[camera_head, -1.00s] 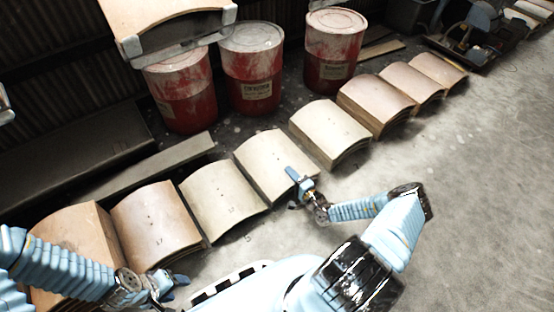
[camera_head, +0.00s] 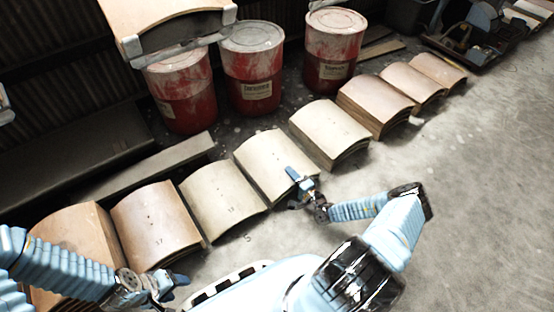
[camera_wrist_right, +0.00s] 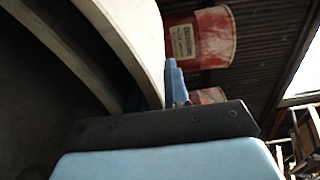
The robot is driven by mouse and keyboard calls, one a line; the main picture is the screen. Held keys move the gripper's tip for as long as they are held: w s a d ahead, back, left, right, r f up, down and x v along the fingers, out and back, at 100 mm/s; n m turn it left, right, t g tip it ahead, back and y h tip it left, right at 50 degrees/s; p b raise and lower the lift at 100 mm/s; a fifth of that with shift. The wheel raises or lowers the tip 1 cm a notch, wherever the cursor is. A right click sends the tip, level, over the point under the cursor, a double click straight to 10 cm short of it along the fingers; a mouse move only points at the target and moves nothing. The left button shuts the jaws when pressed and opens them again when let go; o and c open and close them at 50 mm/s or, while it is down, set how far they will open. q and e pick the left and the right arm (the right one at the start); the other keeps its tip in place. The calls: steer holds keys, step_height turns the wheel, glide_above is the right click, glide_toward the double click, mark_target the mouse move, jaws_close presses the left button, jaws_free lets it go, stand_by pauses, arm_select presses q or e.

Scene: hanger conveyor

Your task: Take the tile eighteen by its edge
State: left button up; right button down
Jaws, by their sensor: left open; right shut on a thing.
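A row of curved tiles in stacks crosses the head view. My right gripper (camera_head: 300,185) is at the near right edge of a pale cream tile (camera_head: 270,158) and is shut on that edge. The number on this tile is too small to read, so I cannot confirm it is tile eighteen. In the right wrist view a finger (camera_wrist_right: 175,82) stands against a curved pale tile edge (camera_wrist_right: 148,50); the other finger is largely hidden. My left gripper (camera_head: 168,284) is open and empty, low at the left, near the brownish tile marked 17 (camera_head: 155,220).
Another cream stack (camera_head: 222,195) lies just left of the held tile, and a pale stack (camera_head: 330,128) lies to its right. Red drums (camera_head: 252,75) stand behind the row. A curved tile (camera_head: 165,18) hangs in a holder above. The grey floor (camera_head: 480,190) at right is clear.

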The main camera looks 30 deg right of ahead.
steer(key=shift+r, duration=0.15)
steer(key=shift+w+r, duration=0.1)
steer(key=shift+r, duration=0.1)
steer(key=shift+r+p, duration=2.35)
steer(key=shift+p, duration=0.55)
